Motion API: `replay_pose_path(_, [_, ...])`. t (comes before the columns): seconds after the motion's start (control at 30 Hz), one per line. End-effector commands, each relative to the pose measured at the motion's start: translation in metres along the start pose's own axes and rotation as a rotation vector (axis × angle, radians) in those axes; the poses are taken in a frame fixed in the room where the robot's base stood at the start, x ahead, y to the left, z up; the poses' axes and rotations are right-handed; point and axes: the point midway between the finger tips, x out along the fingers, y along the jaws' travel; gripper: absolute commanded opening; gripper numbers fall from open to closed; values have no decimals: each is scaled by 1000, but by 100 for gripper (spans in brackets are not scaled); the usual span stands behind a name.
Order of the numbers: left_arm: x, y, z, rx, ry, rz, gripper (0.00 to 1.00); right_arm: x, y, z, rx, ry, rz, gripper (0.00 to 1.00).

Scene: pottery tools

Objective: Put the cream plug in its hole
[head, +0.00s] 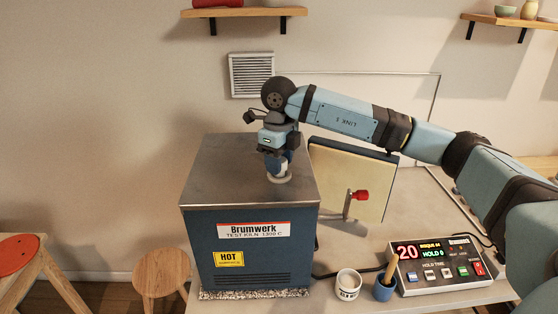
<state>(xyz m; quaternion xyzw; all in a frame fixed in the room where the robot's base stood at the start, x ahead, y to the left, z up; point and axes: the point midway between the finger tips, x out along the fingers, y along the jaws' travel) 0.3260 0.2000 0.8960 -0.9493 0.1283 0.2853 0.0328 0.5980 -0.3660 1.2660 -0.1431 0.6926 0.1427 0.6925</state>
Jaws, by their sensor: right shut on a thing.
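My right gripper (278,166) points straight down over the top of the blue kiln (215,175). It is shut on the cream plug (280,180), whose pale rounded part shows just below the fingers, toward the right of the grey metal top. The fingers cover the upper part of the plug. The hole is hidden under the plug and gripper. I cannot tell whether the plug sits in the hole, touches the top or is just above it. My left gripper is not in view.
A cream panel (335,180) with a blue edge and a red-knobbed handle (360,195) stands right of the kiln. A white cup (348,284), a blue cup (384,290) and a controller box (440,265) are on the table. The left part of the kiln top is clear.

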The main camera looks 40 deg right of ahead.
Motion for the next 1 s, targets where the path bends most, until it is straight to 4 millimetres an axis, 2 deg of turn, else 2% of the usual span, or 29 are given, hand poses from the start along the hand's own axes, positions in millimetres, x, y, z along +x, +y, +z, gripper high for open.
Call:
replay_pose_path(0.47, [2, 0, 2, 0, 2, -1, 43, 0, 0, 0, 0, 0, 0, 18])
replay_pose_path(1.0, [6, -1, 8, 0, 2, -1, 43, 11, 0, 0, 0, 0, 0, 18])
